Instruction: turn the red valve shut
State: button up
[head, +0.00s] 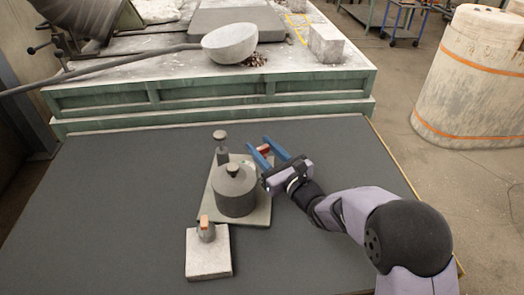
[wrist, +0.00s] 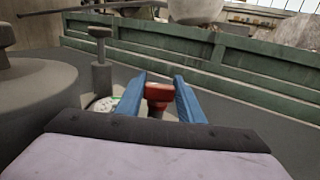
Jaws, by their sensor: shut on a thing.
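The red valve (wrist: 158,93) sits between the blue fingers of my gripper (wrist: 160,98) in the wrist view. In the head view my gripper (head: 268,152) is at the far right corner of the grey base plate (head: 257,213), and the red valve (head: 264,149) shows between its fingers. The fingers are shut on the valve's red handle. The valve's lower part is mostly hidden by the gripper in both views.
A dark round vessel (head: 234,190) with a knob stands on the plate left of my gripper. A dark post (head: 222,148) with a flat cap stands behind it. A pale block (head: 208,254) with a small orange-topped fitting (head: 206,229) lies in front. A green-sided platform (head: 200,103) bounds the back. The table's left side is clear.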

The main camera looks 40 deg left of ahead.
jog(key=o, duration=1.1)
jog(key=shift+c, duration=0.2)
jog(key=shift+d, duration=0.1)
jog(key=shift+s+d+b, duration=0.15)
jog(key=shift+d+b, duration=0.15)
jog(key=shift+d, duration=0.15)
jog(key=shift+b+v, duration=0.95)
jog(key=shift+v, duration=2.15)
